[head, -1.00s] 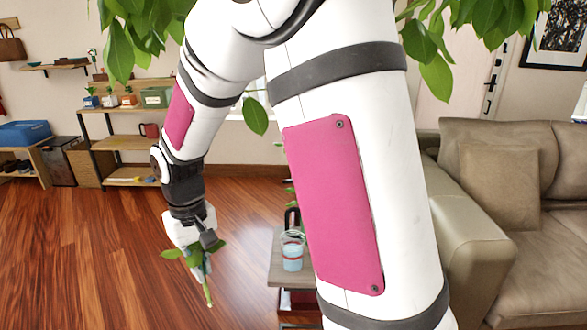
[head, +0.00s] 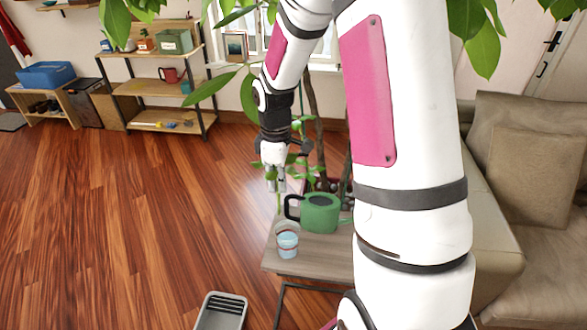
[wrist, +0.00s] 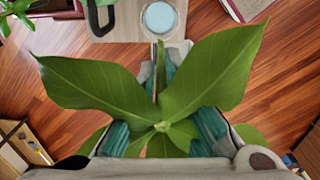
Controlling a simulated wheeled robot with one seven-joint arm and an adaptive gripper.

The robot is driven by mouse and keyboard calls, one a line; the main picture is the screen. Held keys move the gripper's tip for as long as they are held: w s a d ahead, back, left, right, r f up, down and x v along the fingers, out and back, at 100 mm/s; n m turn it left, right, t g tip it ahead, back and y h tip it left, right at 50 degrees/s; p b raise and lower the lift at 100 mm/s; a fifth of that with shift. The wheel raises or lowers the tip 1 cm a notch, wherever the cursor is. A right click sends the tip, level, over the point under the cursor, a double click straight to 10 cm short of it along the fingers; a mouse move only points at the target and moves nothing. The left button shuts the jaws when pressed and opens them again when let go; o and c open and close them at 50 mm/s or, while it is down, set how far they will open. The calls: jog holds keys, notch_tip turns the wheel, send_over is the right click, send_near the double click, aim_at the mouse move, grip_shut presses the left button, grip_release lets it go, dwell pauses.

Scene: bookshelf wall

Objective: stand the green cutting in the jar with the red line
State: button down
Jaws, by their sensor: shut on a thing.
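My gripper (head: 276,186) is shut on the green cutting. The cutting's stem (head: 279,204) points down below the fingers in the head view. In the wrist view the cutting's broad leaves (wrist: 100,88) spread in front of the fingers and cover much of them. A clear jar with pale blue water (head: 287,244) stands upright on a small wooden table (head: 285,264). It also shows in the wrist view (wrist: 159,18), beyond the leaves. The cutting is apart from the jar, above and behind it. The jar's red line is too small to make out surely.
A green watering can (head: 319,213) with a black handle stands beside the jar, to its right. A potted plant's leaves hang behind the table. A grey crate (head: 221,312) is on the floor in front. A sofa (head: 520,190) is at right. The floor at left is clear.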

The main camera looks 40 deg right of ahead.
jog(key=shift+n, duration=0.7)
jog(key=shift+s+d+f+b, duration=0.25)
jog(key=shift+f+b, duration=0.25)
jog(key=shift+f, duration=0.4)
jog(key=shift+s+d+f+b, duration=0.2)
jog(key=shift+f+b, duration=0.25)
jog(key=shift+f, duration=0.5)
jog(key=shift+s+d+f+b, duration=0.25)
jog(key=shift+f+b, duration=0.25)
jog(key=shift+f, duration=0.4)
jog(key=shift+p, duration=0.65)
jog(key=shift+f, duration=0.15)
